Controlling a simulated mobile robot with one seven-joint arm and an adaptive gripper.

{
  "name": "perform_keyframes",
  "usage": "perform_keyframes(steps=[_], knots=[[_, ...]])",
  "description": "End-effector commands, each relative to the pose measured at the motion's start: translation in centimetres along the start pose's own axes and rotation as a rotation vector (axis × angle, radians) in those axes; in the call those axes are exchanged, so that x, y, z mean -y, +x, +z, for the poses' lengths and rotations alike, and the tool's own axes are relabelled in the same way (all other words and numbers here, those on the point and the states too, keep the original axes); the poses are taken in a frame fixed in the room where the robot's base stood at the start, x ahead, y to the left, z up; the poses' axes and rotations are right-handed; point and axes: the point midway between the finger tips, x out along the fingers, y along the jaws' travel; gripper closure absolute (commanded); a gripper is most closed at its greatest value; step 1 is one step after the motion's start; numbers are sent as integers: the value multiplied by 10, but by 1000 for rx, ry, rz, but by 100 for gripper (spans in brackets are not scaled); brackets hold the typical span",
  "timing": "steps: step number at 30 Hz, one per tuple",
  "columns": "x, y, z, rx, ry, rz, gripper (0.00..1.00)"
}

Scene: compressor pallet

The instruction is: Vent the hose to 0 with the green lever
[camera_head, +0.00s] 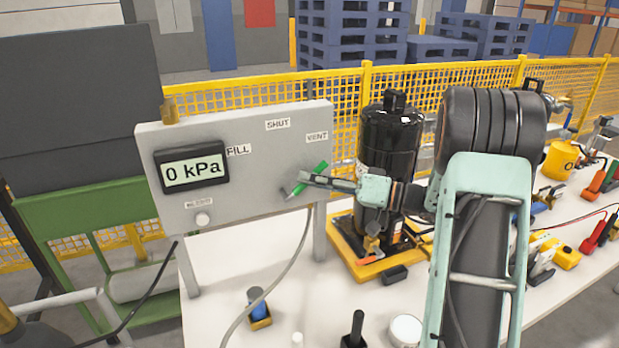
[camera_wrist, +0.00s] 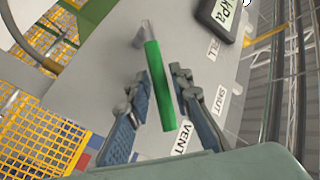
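The green lever (camera_head: 321,167) is on the front of the grey panel (camera_head: 262,190), angled up and right toward the VENT label (camera_head: 317,137). The display (camera_head: 194,168) on the panel reads 0 kPa. My gripper (camera_head: 304,182) is at the lever, reaching in from the right. In the wrist view the green lever (camera_wrist: 157,85) lies between the two spread fingers of my gripper (camera_wrist: 160,76). Gaps show on both sides, so the gripper looks open around it and not clamped. A grey hose (camera_head: 290,270) runs down from beneath the panel onto the table.
A black compressor (camera_head: 388,145) stands right of the panel, behind my arm. The white table (camera_head: 230,265) holds small parts and tools. A yellow fence (camera_head: 430,85) runs behind.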

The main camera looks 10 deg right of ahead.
Motion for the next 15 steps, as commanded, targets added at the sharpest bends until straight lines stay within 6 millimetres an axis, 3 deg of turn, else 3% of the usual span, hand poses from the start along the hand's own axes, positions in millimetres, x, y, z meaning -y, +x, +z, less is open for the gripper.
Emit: perform_keyframes(steps=[11, 15], knots=[[0, 9, 0, -1, 0, 2, 80], [0, 8, 0, -1, 0, 2, 92]])
